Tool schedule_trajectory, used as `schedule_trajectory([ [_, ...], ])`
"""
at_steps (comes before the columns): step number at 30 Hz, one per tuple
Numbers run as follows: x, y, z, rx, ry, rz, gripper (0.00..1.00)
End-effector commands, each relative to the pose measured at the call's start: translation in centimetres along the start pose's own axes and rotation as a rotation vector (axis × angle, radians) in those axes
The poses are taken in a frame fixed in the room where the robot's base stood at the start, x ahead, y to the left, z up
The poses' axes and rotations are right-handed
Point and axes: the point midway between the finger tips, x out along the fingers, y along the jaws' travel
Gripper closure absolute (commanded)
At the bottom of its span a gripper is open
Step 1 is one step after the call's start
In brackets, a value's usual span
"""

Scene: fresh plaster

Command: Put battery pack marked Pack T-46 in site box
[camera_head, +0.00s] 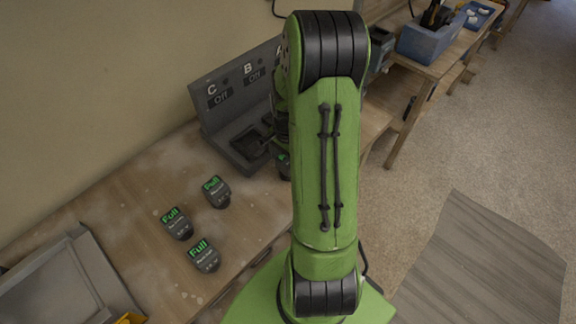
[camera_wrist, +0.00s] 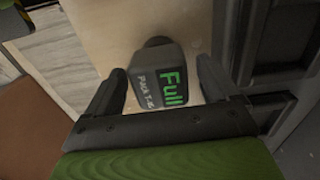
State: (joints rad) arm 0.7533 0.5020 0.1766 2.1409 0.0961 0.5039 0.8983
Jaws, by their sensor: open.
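A dark battery pack (camera_wrist: 150,88) with a green "Full" display lies on the bench between the fingers of my gripper (camera_wrist: 159,68) in the wrist view. Its side label reads "Pack T-" with the last characters too small to read surely. My gripper is open, with a finger on either side of the pack. In the head view my green arm hides most of the gripper, and only a sliver of this pack (camera_head: 284,163) shows beside the charger. A grey open container with a yellow latch (camera_head: 62,280) at the lower left may be the site box; no label shows.
Three other packs showing "Full" (camera_head: 216,191) (camera_head: 177,223) (camera_head: 203,255) lie on the wooden bench (camera_head: 150,278). A blue toolbox (camera_head: 425,42) stands on the far bench.

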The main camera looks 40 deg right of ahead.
Motion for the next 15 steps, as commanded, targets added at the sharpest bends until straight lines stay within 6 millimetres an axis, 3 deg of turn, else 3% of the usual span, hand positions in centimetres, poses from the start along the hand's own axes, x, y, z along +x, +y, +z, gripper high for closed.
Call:
schedule_trajectory([
  [2,0.85,0.02,0.02,0.0,-0.001,0.001,0.13],
  [8,0.88,0.0,-0.01,0.0,0.001,0.0,0.13],
  [15,0.85,-0.01,0.0,0.0,0.001,0.0,0.48],
])
